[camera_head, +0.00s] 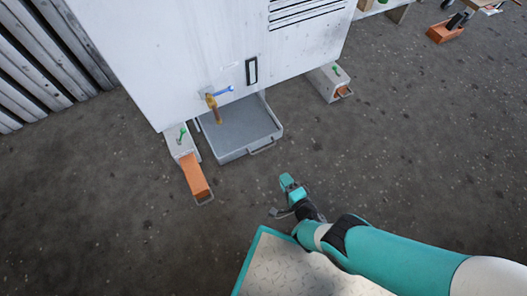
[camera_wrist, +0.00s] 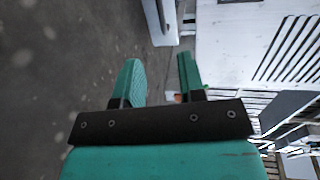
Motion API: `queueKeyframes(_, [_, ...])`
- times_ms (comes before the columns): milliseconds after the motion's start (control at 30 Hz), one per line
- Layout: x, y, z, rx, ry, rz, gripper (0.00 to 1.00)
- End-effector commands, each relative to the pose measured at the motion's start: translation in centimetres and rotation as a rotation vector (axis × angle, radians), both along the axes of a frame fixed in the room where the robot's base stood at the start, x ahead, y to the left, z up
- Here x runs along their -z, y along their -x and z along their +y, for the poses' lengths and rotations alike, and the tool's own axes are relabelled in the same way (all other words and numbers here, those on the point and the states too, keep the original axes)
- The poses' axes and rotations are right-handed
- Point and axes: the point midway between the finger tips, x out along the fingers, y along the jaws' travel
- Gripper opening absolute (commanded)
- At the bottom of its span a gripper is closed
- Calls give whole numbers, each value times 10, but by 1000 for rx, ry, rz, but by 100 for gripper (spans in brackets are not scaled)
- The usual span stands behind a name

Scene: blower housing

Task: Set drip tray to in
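The drip tray (camera_head: 238,133) is a shallow grey tray on the ground in the head view. Its front part sticks out from under the white housing (camera_head: 210,45); its back is hidden beneath it. A small handle (camera_head: 263,147) is on the tray's front side. My gripper (camera_head: 289,185) is in front of the tray, to the lower right of the handle and apart from it. In the wrist view its two green fingers (camera_wrist: 160,82) are spread with nothing between them.
A brass tap (camera_head: 214,106) with a blue lever hangs over the tray. An orange wedge (camera_head: 194,177) sticks out of a foot left of the tray; another foot (camera_head: 328,82) stands to its right. An orange toolbox (camera_head: 446,31) lies far right. The ground between is clear.

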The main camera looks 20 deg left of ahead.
Motion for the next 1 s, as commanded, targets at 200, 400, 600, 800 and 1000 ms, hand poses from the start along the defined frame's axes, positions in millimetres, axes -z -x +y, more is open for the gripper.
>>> queueKeyframes(200, [13,-20,22,4,-1,0,37])
queueKeyframes(400, [18,-38,43,4,-1,0,37])
queueKeyframes(600, [23,-52,59,5,1,1,37])
queueKeyframes(800, [27,-65,75,4,0,0,37])
queueKeyframes(1000, [31,-78,89,5,0,0,37])
